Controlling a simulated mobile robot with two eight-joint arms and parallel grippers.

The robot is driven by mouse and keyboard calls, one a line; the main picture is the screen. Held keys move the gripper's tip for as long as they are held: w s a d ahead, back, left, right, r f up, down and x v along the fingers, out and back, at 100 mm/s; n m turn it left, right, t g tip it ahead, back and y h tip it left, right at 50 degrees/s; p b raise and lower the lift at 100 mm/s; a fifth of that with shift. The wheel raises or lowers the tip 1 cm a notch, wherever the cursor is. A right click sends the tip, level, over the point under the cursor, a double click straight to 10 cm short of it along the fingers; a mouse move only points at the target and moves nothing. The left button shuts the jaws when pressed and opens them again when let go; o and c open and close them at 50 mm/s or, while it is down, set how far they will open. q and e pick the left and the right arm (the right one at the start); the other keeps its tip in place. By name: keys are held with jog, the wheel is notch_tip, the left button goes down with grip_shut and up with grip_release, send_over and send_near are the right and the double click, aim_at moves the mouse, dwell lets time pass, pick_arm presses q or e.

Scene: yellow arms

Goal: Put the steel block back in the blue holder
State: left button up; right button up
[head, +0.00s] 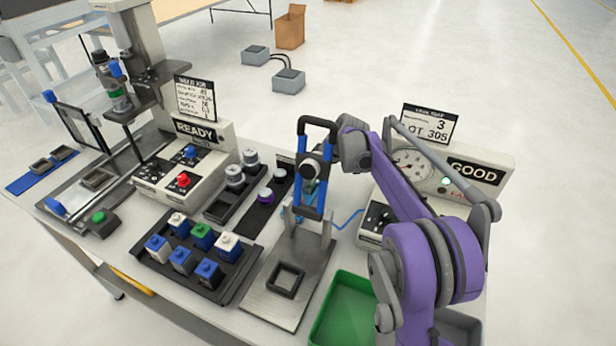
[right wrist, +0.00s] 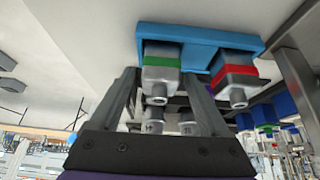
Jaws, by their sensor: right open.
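The blue holder (right wrist: 200,42) shows in the right wrist view with two steel blocks at it. One steel block has a green band (right wrist: 161,78), the other a red band (right wrist: 235,77). My right gripper (right wrist: 160,74) is open, with its fingers on either side of the green-banded block; I cannot tell whether they touch it. The red-banded block is outside the fingers, to the right. In the head view the clamp fixture (head: 317,125) hides most of the holder and the gripper, leaving only light blue pieces visible. My left gripper is not in view.
The clamp fixture stands close to my right wrist. A black tray of blue, white and green blocks (head: 197,250) is left of it, and grey cylinders (head: 235,177) are beyond. A green bin (head: 345,310) is at the front. The gauge station (head: 450,170) is to the right.

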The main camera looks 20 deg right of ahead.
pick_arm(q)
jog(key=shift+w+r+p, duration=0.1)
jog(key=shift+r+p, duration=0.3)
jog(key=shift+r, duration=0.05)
pick_arm(e)
jog(key=v, duration=1.2)
jog(key=shift+r, duration=0.1)
